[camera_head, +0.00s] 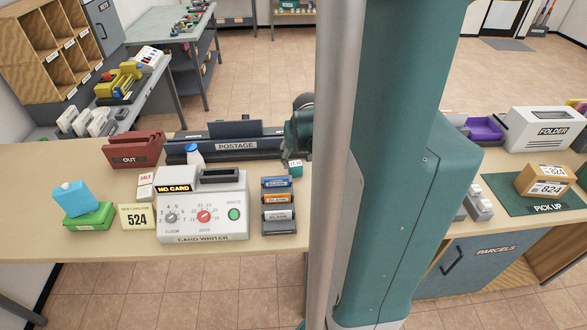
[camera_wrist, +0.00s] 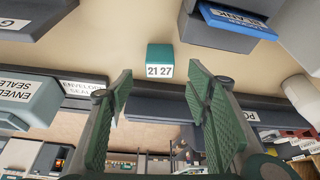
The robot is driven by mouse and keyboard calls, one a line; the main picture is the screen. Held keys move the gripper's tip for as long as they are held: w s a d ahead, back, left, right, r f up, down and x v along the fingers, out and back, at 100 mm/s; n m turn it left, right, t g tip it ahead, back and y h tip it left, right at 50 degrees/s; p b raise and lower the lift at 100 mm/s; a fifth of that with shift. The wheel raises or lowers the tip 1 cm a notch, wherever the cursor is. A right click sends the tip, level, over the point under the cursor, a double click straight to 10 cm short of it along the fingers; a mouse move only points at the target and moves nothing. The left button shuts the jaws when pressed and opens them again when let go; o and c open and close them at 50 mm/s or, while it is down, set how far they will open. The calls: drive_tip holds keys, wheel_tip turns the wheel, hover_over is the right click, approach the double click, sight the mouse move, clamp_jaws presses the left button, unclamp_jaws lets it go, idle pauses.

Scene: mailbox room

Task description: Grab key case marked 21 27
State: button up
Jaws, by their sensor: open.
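The key case (camera_wrist: 160,57) is a small teal box with a white label reading 21 27. In the wrist view it sits on the tan counter, upper centre, just beyond the fingertips and between their lines. In the head view the key case (camera_head: 296,167) is a small teal block on the counter, just below the end of my arm. My gripper (camera_wrist: 160,95) is open and empty, with its green pads on either side of the case's line. In the head view my gripper (camera_head: 299,130) is partly hidden behind my arm column.
The card slots (camera_head: 279,205) stand close to the case, in front of it. The postage tray (camera_head: 228,145) lies behind and left. The card writer (camera_head: 202,205) is further left. An envelope sealer (camera_wrist: 25,100) is at left in the wrist view. Bare counter surrounds the case.

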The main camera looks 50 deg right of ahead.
sight(296, 164)
drive_tip(key=shift+x, duration=1.3)
drive_tip(key=shift+f+b, duration=0.1)
drive_tip(key=shift+b, duration=0.2)
drive_tip(key=shift+b+x, duration=0.6)
drive_tip(key=shift+x, duration=1.9)
drive_tip(key=shift+w+d, duration=0.1)
drive_tip(key=shift+w, duration=0.05)
drive_tip(key=shift+c, duration=0.3)
drive_tip(key=c, duration=0.9)
